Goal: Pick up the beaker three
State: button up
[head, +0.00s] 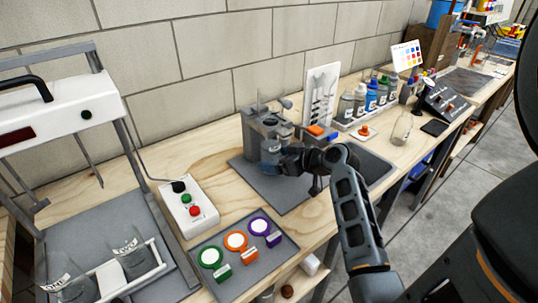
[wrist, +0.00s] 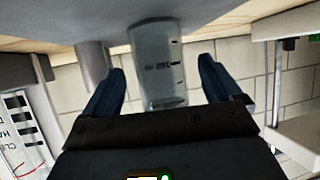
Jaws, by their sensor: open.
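A clear beaker with dark markings (wrist: 158,65) stands between the two fingers of my gripper (wrist: 162,68) in the wrist view, which is upside down. The fingers are apart, one on each side, with a visible gap to the glass. In the head view my gripper (head: 279,160) reaches to this beaker (head: 269,155) at the grey stand (head: 268,128), and partly hides it. Two more clear beakers, one at the lower left (head: 66,284) and one beside it (head: 131,258), stand in the left apparatus. I cannot read which number each beaker bears.
A mat (head: 225,285) with green, orange and purple ringed discs lies in front. A white button box (head: 188,208) stands left of the stand. Several bottles (head: 370,98) and an upright white board (head: 321,90) are behind and right. A metal post (wrist: 92,65) is close beside the beaker.

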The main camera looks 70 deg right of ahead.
aim_at(277, 157)
jog(key=shift+x, duration=1.65)
jog(key=shift+r, duration=0.1)
jog(key=c, duration=1.2)
jog(key=shift+d, duration=0.1)
jog(key=shift+c, duration=0.4)
jog(key=shift+r, duration=0.15)
